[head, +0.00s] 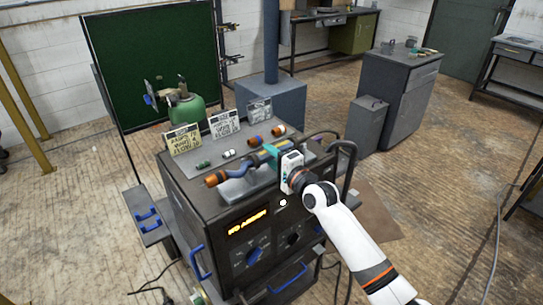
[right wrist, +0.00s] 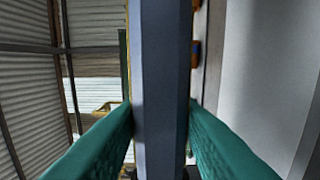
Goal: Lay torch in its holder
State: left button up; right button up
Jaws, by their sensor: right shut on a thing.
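The torch (head: 236,172) has a blue-grey handle and an orange-brown end piece pointing left. It is above the top of the dark welding machine. My right gripper (head: 271,153) comes from the right with its teal fingers shut on the torch. In the right wrist view, the blue-grey handle (right wrist: 160,85) runs upright between both fingers. A pale blue-grey piece (head: 247,187), perhaps the holder, lies just below the torch. I cannot tell whether they touch. My left gripper is not in view.
The welding machine (head: 253,250) has a lit "NO ARGON" display. Small torch parts (head: 255,140) and several label cards (head: 224,123) stand along the back of its top. A green gas bottle (head: 186,110) stands behind. A black curved handle (head: 349,170) rises at the right edge.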

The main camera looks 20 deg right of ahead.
jog(key=shift+f+b, duration=0.3)
jog(key=shift+f, duration=0.15)
dwell(0.3)
jog(key=o, duration=1.2)
jog(key=shift+f, duration=0.2)
jog(key=v, duration=0.6)
jog(key=b+v, duration=0.1)
jog(key=v, duration=0.5)
jog(key=shift+r, duration=0.25)
